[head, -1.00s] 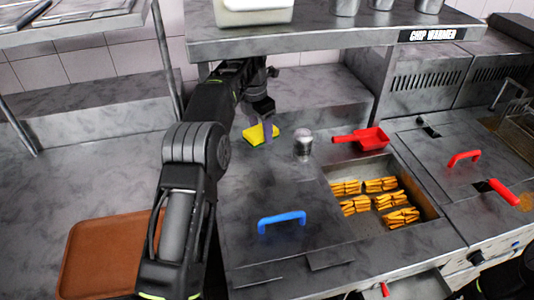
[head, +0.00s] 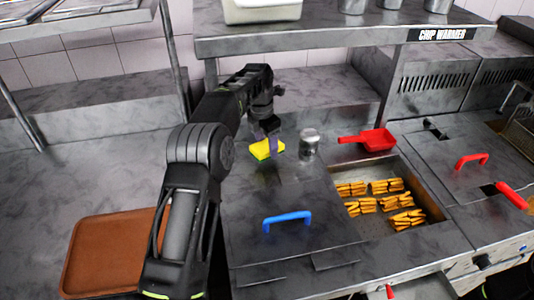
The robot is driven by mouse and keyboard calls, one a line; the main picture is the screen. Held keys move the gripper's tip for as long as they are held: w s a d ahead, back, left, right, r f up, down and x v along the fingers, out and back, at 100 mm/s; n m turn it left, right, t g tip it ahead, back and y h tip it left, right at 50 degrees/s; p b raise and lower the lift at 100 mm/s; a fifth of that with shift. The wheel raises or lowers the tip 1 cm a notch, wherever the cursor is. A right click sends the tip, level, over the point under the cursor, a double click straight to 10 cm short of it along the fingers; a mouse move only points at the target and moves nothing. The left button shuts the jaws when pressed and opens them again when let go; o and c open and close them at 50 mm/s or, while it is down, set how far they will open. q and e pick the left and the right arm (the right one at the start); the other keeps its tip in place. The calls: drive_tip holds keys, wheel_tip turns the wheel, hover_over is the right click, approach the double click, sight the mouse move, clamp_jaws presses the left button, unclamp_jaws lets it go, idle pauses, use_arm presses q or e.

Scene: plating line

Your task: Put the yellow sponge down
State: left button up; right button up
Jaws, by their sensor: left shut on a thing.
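The yellow sponge (head: 262,151) has a green underside and is at the back of the steel counter, left of a metal shaker. My left gripper (head: 272,146) reaches down from above and is shut on the sponge. The sponge is low, at or just above the counter top; I cannot tell whether it touches. The fingers hide its right part.
A metal shaker (head: 309,143) stands close to the right of the sponge. A red scoop (head: 374,139) lies behind the chip well (head: 425,198). A blue handle (head: 287,220) sits on the lid in front. A brown tray (head: 84,284) lies at left. A shelf (head: 300,38) overhangs behind.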

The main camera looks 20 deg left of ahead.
sight(267, 154)
use_arm(q)
wheel_tip(267, 154, down, 3)
drive_tip(key=shift+p, duration=0.45)
drive_tip(key=shift+f, duration=0.35)
drive_tip(key=shift+f, duration=0.15)
drive_tip(key=o, duration=1.4)
drive_tip(key=shift+o, duration=0.2)
